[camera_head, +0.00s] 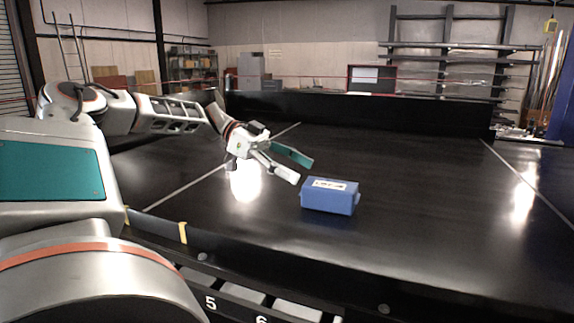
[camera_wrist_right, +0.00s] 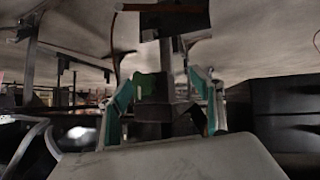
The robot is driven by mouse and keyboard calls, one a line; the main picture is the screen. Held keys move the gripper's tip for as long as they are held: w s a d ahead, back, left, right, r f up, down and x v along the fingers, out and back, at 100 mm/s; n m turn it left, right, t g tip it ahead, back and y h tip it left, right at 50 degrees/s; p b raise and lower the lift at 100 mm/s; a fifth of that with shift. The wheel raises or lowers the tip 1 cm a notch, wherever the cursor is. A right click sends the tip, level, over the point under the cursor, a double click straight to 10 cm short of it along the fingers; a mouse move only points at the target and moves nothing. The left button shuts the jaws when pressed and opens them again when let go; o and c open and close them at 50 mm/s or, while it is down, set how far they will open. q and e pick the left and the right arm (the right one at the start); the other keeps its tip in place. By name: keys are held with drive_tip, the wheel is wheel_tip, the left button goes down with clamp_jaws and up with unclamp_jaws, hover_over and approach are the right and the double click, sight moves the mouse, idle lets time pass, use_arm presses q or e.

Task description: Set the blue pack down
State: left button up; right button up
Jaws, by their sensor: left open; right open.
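The blue pack (camera_head: 329,197) is a box with a white label on its top. It rests upright on the black conveyor belt (camera_head: 420,215) in the head view. My left gripper (camera_head: 296,168) is open and empty, just to the left of the pack and a little above it. Its fingers point towards the pack, with a visible gap between them and it. My right gripper (camera_wrist_right: 163,105) shows only in the right wrist view. Its teal-padded fingers are spread apart, and I see no pack between them.
A low black wall (camera_head: 360,113) runs along the belt's far side. A dark rail (camera_head: 270,262) with numbered slots below edges the near side. White lines (camera_head: 190,183) cross the belt. The belt right of the pack is clear. Metal shelving (camera_head: 447,55) stands far behind.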

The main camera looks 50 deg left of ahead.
use_arm(q)
drive_tip(key=shift+v, duration=1.55)
